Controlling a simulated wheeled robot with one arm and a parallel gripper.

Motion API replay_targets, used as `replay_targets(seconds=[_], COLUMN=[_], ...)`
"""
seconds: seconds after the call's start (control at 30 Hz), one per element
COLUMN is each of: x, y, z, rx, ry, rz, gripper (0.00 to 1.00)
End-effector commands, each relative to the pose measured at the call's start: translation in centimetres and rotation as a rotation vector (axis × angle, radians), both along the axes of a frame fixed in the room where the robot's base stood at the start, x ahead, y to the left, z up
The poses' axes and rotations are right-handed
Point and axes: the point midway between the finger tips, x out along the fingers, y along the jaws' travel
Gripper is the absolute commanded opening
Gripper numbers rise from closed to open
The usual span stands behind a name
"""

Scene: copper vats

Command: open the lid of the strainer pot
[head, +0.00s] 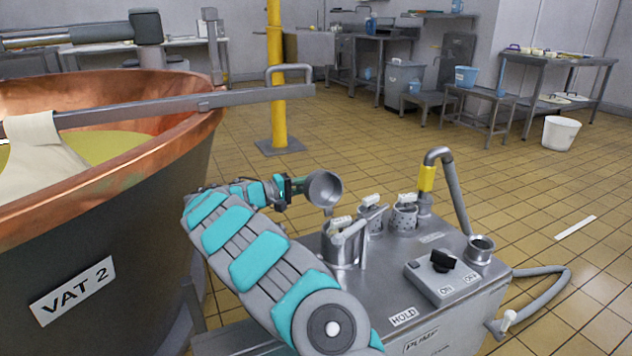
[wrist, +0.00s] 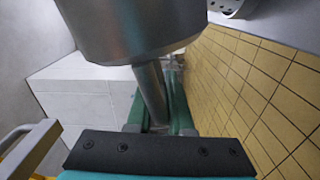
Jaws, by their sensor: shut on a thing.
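My gripper (head: 297,187) is shut on the handle of a round steel cup-like piece (head: 324,188), held above the back left of the pump unit. In the wrist view the piece's smooth metal body (wrist: 130,30) fills the top, and its bar-like handle (wrist: 150,92) runs down between the green fingers (wrist: 162,125). I cannot tell whether this piece is a lid. Below it on the pump unit (head: 440,255) stands a steel pot (head: 342,250) with a pale tag and bar on top, partly behind my arm. Two perforated strainers (head: 404,217) (head: 374,219) with pale tags stand behind it.
The big copper vat (head: 170,160) marked VAT 2 stands close on the left, with a grey beam (head: 180,106) across it. A bent pipe (head: 452,190) and a black switch (head: 442,261) rise from the pump unit. A hose (head: 550,290) leaves its right side. Tiled floor beyond is mostly free.

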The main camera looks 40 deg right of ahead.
Motion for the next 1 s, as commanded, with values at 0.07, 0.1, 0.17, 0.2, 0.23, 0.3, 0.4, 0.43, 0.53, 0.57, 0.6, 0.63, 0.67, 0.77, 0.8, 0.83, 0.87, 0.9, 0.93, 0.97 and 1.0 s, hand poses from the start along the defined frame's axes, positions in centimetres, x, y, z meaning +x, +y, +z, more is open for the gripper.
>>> replay_targets(seconds=[0.07,0.1,0.17,0.2,0.23,0.3,0.4,0.43,0.53,0.57,0.6,0.63,0.67,0.77,0.8,0.83,0.87,0.9,0.93,0.97,1.0], x=[-0.2,-0.2,-0.2,-0.2,-0.2,-0.2,-0.2,-0.2,-0.2,-0.2,-0.2,-0.1,-0.1,-0.1,-0.1,-0.1,-0.1,-0.1,-0.1,-0.1,-0.1], y=[0.0,0.0,0.0,0.0,0.0,0.0,0.0,0.0,0.0,0.0,0.0,0.0,0.0,0.0,0.0,0.0,0.0,0.0,0.0,0.0,0.0], z=[-0.4,-0.4,-0.4,-0.4,-0.4,-0.4,-0.4,-0.3,-0.3,-0.2,-0.2,-0.2,-0.2,-0.1,-0.1,-0.1,-0.1,0.0,0.2,0.3,0.7], rx=[0.005,0.005,0.005,0.005,0.005,0.005,0.005,0.005,0.003,0.003,0.002,0.002,0.002,0.002,0.002,0.002,0.002,0.001,0.001,0.001,0.0], ry=[0.001,0.001,0.0,0.0,0.0,0.0,0.0,0.0,-0.001,-0.001,-0.001,-0.001,-0.001,-0.001,-0.001,-0.001,-0.001,-0.001,-0.002,-0.002,-0.003], rz=[-0.007,-0.007,-0.007,-0.007,-0.007,-0.008,-0.008,-0.008,-0.006,-0.006,-0.005,-0.005,-0.005,-0.004,-0.004,-0.003,-0.003,-0.003,-0.003,-0.003,-0.003], gripper=[0.0,0.0,0.0,0.0,0.0,0.0,0.2,0.24,0.35,0.38,0.43,0.45,0.45,0.45,0.45,0.45,0.45,0.45,0.45,0.45,0.45])
